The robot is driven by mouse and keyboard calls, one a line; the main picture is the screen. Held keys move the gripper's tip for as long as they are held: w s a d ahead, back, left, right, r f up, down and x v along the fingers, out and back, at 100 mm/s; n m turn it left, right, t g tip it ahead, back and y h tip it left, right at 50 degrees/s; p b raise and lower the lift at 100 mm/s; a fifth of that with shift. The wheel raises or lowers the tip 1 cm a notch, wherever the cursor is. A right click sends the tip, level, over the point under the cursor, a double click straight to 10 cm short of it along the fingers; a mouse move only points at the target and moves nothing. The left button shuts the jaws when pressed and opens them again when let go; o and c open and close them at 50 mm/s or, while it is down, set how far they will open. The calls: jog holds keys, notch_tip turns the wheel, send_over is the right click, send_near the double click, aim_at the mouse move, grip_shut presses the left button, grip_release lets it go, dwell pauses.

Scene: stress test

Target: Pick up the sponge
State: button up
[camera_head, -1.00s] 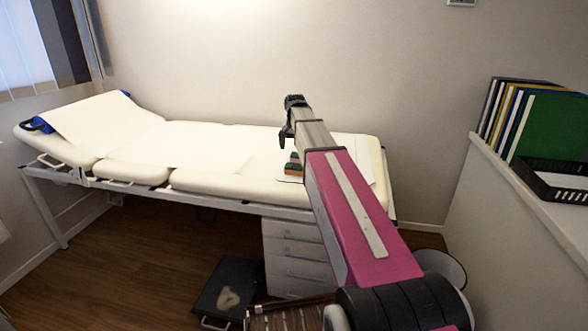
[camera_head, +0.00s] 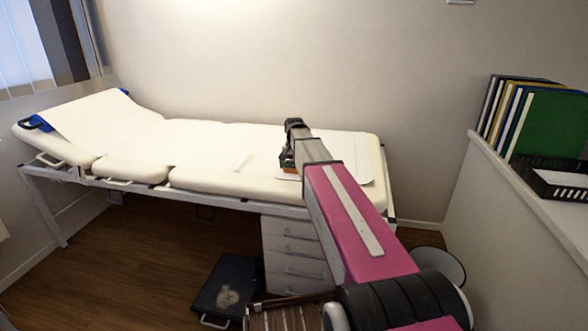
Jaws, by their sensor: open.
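The sponge (camera_head: 288,166), orange with a darker green part, lies on a pale flat sheet or tray at the right part of the cream examination bed (camera_head: 225,182). Only a small part of it shows, since my gripper and arm cover the rest. My gripper (camera_head: 287,154) is open, at the end of my pink arm, right at the sponge. It looks low over the bed, but I cannot tell whether the fingers are around the sponge or above it.
A white drawer unit (camera_head: 293,262) stands under the bed. A dark scale-like box (camera_head: 228,285) lies on the wooden floor. A counter at the right bears upright folders (camera_head: 548,122) and a black tray (camera_head: 556,184). A bin (camera_head: 440,264) stands by the counter.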

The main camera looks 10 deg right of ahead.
jog(key=c, duration=0.6)
jog(key=shift+r, duration=0.1)
jog(key=shift+r, duration=0.45)
notch_tip(320, 180, up, 4)
jog(key=shift+s+a+f, duration=0.1)
jog(key=shift+f, duration=0.15)
jog(key=s+a+r, duration=0.2)
jog(key=a, duration=0.1)
jog(key=s+a+r, duration=0.2)
jog(key=a, duration=0.1)
jog(key=s+a+r, duration=0.2)
jog(key=a, duration=0.1)
jog(key=shift+a+r, duration=0.25)
jog(key=shift+a, duration=0.15)
